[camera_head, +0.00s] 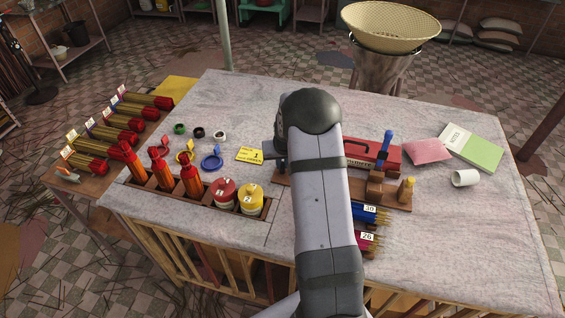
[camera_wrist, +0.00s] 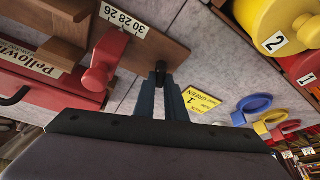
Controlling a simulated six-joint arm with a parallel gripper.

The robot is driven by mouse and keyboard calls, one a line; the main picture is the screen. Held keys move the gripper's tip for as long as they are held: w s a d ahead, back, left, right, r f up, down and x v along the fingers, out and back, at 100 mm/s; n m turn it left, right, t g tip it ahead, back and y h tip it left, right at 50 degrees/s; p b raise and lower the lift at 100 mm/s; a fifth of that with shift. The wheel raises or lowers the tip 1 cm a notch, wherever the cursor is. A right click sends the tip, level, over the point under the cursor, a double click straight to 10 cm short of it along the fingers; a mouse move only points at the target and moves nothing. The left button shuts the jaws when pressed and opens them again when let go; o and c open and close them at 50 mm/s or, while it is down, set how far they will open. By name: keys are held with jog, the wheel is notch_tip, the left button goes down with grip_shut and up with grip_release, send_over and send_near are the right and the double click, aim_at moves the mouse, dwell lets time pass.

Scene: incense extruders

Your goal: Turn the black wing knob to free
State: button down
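The black wing knob (camera_wrist: 160,72) shows in the wrist view as a small dark piece at the edge of the wooden board (camera_wrist: 172,52), beside its 30-28-26 scale. My gripper (camera_wrist: 161,84) has its two dark fingers close on either side of this piece, with no clear gap, and looks shut on it. The knob's wings are mostly hidden between the fingertips. In the head view my gripper (camera_head: 270,156) is at the left end of the wooden board (camera_head: 398,199), and my arm hides the knob. A red clamp piece (camera_wrist: 101,62) stands on the board.
A red box (camera_head: 386,153) lies behind the board, near a blue-handled part (camera_head: 386,146). A yellow card (camera_head: 249,155) lies left of my gripper. Red-lidded (camera_head: 222,190) and yellow-lidded (camera_head: 251,197) jars stand in a front rack. Blue bundles (camera_head: 378,216) lie right of my arm.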

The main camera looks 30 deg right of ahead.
jog(key=shift+f+n+b, duration=0.1)
jog(key=shift+n+b, duration=0.3)
jog(key=shift+b, duration=0.3)
jog(key=n+y+b, duration=0.1)
jog(key=b, duration=0.1)
jog(key=shift+d+f+n+b, duration=0.1)
jog(key=shift+f+n+b, duration=0.05)
jog(key=shift+n+b, duration=0.15)
jog(key=n+y+b, duration=0.1)
jog(key=n+b, duration=0.2)
jog(key=b, duration=0.2)
jog(key=shift+d+f, duration=0.1)
jog(key=n+b, duration=0.1)
jog(key=n+y+b, duration=0.1)
jog(key=n+b, duration=0.1)
jog(key=n, duration=0.1)
jog(key=shift+r+y, duration=0.25)
jog(key=shift+y, duration=0.15)
jog(key=shift+r+n+g+y+b, duration=0.15)
jog(key=shift+n+g+y+b, duration=0.35)
jog(key=shift+n, duration=1.4)
jog(key=c, duration=1.8)
grip_release()
jog(key=shift+r, duration=0.1)
jog(key=v, duration=0.7)
jog(key=shift+b, duration=0.35)
